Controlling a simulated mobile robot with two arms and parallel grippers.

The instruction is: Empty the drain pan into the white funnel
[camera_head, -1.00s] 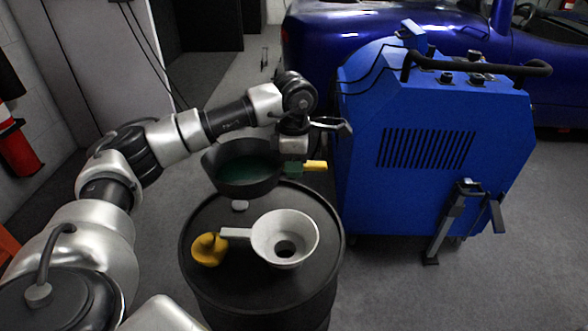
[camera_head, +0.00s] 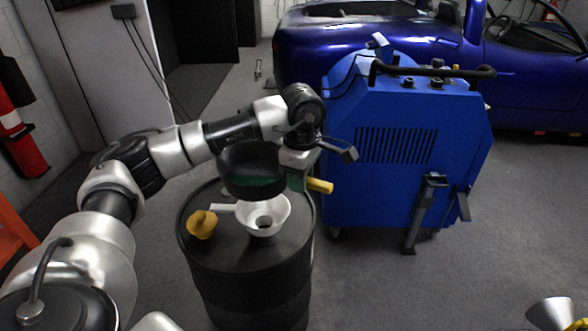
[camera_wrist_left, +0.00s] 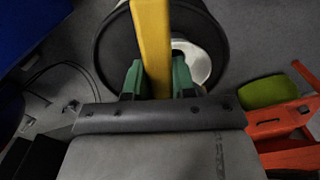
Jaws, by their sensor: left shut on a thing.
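The drain pan (camera_head: 250,158) is a dark round pan with green liquid in it, in the head view above the back of a black drum. It looks tipped towards me, the liquid lying at its near side. My left gripper (camera_head: 297,182) is shut on the pan's yellow handle (camera_head: 319,186). In the left wrist view the handle (camera_wrist_left: 151,45) runs between the green fingertips (camera_wrist_left: 158,80). The white funnel (camera_head: 267,214) stands on the drum, just below and in front of the pan. In the wrist view the handle and a finger partly hide the funnel (camera_wrist_left: 198,62). My right gripper is not in view.
The black drum (camera_head: 250,285) also carries a yellow object (camera_head: 201,224) left of the funnel. A blue machine (camera_head: 400,155) stands close on the right, near the gripper. A blue car (camera_head: 390,55) is behind. Floor at the right front is mostly clear.

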